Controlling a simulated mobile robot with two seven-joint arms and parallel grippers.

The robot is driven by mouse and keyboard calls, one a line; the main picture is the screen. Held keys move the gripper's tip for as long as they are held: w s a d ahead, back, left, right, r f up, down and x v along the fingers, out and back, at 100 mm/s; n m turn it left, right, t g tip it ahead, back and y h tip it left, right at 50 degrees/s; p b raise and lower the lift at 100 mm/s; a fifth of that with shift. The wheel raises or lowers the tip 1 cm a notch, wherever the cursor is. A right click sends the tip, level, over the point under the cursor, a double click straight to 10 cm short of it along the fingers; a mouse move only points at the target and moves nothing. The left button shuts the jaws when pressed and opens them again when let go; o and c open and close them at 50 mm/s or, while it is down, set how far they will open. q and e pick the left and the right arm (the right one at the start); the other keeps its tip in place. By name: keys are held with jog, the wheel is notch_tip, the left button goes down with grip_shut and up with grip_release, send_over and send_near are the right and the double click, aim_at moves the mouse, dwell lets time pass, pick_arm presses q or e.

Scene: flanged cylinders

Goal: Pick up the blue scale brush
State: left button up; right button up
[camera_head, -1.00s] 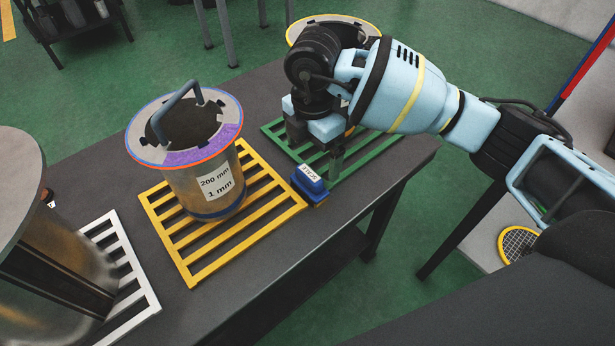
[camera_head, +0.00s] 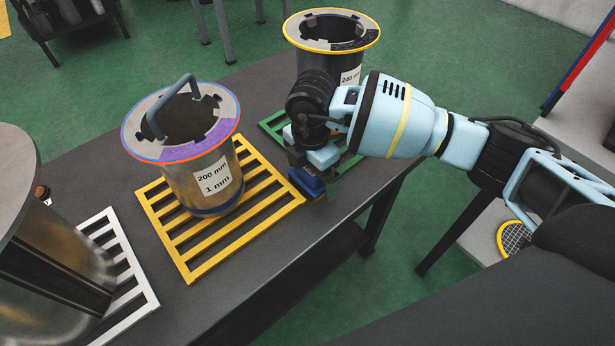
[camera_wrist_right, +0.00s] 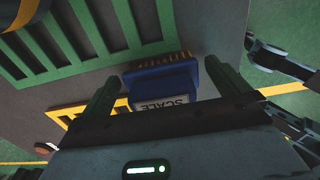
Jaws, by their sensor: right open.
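The blue scale brush (camera_head: 307,182) lies on the dark table near its front edge, between the yellow and green slatted racks. In the right wrist view the brush (camera_wrist_right: 163,78) shows its blue body, tan bristles and a label reading "SCALE". My right gripper (camera_head: 313,180) is at the brush and partly hides it in the head view. In the right wrist view my right gripper (camera_wrist_right: 163,88) is open, with one green finger on each side of the brush. I cannot tell whether the fingers touch it. My left gripper is not in view.
A flanged cylinder (camera_head: 205,183) marked 200 mm stands on the yellow rack (camera_head: 190,268). Another (camera_head: 347,68) stands at the green rack (camera_head: 270,127), behind my right arm. A large cylinder (camera_head: 70,245) stands at the left by a white rack (camera_head: 137,290).

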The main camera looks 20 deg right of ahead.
jog(key=c, duration=0.9)
jog(key=shift+c, duration=0.5)
jog(key=shift+r, duration=0.15)
jog(key=shift+r, duration=0.25)
notch_tip(320, 180, up, 3)
jog(key=shift+r, duration=0.1)
jog(key=s+a+r+p, duration=0.1)
jog(key=s+a, duration=0.2)
jog(key=s, duration=1.2)
jog(key=shift+s, duration=0.4)
